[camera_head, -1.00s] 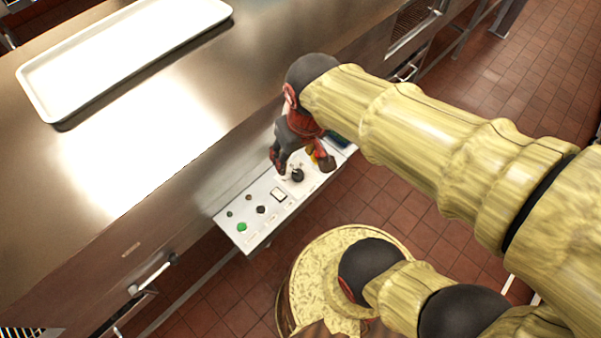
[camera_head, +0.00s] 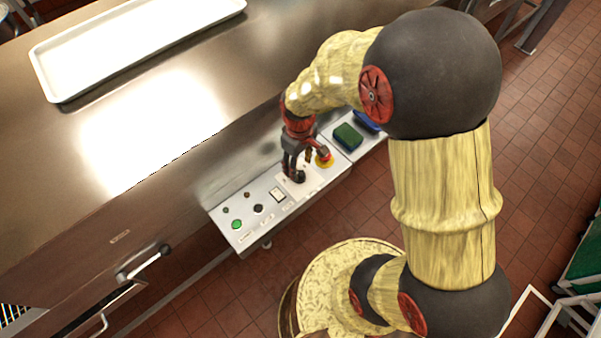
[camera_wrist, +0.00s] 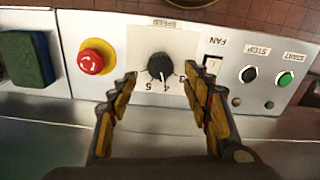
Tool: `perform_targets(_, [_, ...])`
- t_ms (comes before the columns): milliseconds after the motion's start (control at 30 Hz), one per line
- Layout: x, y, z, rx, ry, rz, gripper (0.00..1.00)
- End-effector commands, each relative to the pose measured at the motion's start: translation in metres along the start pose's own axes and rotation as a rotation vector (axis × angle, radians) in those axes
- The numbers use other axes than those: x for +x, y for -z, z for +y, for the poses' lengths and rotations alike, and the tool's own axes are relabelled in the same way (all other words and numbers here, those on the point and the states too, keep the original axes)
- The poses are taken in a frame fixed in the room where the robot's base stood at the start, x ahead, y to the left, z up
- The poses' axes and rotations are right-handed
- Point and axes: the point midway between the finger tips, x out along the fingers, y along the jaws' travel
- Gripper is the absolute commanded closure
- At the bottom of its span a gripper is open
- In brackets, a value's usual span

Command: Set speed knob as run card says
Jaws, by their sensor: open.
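The speed knob (camera_wrist: 160,66) is black and round, on a pale plate marked SPEED, upside down in the wrist view. Numbers 3, 4 and 5 show on its near side, and its white mark points toward about the 4; the exact setting is hard to read. My gripper (camera_wrist: 159,78) is open, with one finger on each side of the knob; I cannot tell whether they touch it. In the head view my gripper (camera_head: 294,174) is over the control panel (camera_head: 247,237) and largely hides the knob. I cannot make out a run card.
A red stop button (camera_wrist: 91,62) on a yellow base sits left of the knob in the wrist view. The FAN switch (camera_wrist: 212,65), black STOP button (camera_wrist: 249,74) and green START button (camera_wrist: 285,79) sit right. A green block (camera_head: 347,136) and white tray (camera_head: 60,88) are nearby.

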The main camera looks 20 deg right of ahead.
Motion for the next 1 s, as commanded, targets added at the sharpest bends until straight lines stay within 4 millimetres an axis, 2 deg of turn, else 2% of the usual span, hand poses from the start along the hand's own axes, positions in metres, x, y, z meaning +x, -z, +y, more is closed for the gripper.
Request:
perform_targets(33, [0.012,-0.001,0.000,0.000,0.002,-0.003,0.51])
perform_targets(100, [0.022,-0.001,0.000,0.001,0.001,-0.002,0.51])
perform_targets(300, [0.043,0.000,0.000,0.001,0.000,-0.001,0.51])
perform_targets(667, [0.048,0.000,0.000,0.001,0.000,0.001,0.51])
perform_targets(1000, [0.048,0.000,0.000,0.002,0.000,0.000,0.69])
